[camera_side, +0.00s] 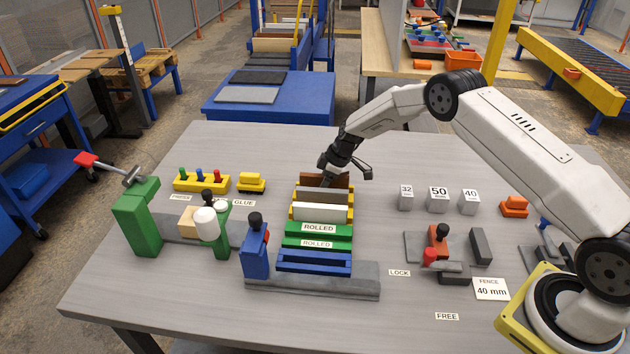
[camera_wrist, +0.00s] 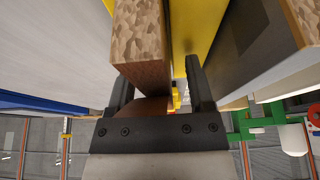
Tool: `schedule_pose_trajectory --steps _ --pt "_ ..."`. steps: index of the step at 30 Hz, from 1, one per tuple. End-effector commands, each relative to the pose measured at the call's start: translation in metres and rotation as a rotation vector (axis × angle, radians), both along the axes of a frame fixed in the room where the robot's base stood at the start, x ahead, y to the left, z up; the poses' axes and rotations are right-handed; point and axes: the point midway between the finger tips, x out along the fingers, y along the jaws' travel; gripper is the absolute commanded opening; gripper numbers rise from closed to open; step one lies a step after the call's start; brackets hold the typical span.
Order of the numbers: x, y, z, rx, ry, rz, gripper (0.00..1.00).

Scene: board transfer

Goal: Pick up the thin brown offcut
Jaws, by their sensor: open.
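The brown offcut (camera_side: 341,181) stands upright at the back of the yellow rack (camera_side: 293,212) in the side view, partly hidden by my gripper. In the wrist view a brown board with a speckled end (camera_wrist: 139,32) reaches down toward my gripper. My gripper (camera_side: 328,178) is over the back of the rack, at the offcut's top edge. Its fingers (camera_wrist: 161,92) are apart in the wrist view, with brown board surface showing between them. I cannot tell whether either finger touches it.
A grey board (camera_side: 312,195) and a white board (camera_side: 320,213) stand in front of the offcut. Green racks (camera_side: 318,231) and a blue rack (camera_side: 314,262) lie nearer. A blue clamp block (camera_side: 255,252) is at left; weight blocks (camera_side: 438,199) are at right.

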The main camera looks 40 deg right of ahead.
Motion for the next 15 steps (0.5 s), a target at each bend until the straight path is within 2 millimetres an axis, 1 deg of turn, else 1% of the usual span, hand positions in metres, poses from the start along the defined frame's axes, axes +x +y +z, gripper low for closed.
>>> schedule_pose_trajectory --steps 3,4,5,6,8,9,10,15 --pt "0.0 0.0 0.0001 0.0 0.0 0.0 0.68" --pt "-0.0001 -0.0001 0.0002 0.0 0.0 0.0 0.61" --pt "-0.0001 -0.0001 0.0001 0.0 0.0 0.0 0.52" --pt "-0.0001 -0.0001 0.0001 0.0 0.0 0.0 0.39" --pt "-0.0001 -0.0001 0.0001 0.0 0.0 0.0 0.2" --pt "-0.0001 -0.0001 0.0001 0.0 0.0 0.0 0.07" --pt "-0.0001 -0.0001 0.0001 0.0 0.0 0.0 0.0" --pt "0.0001 -0.0001 0.0005 0.0 0.0 0.0 0.0"
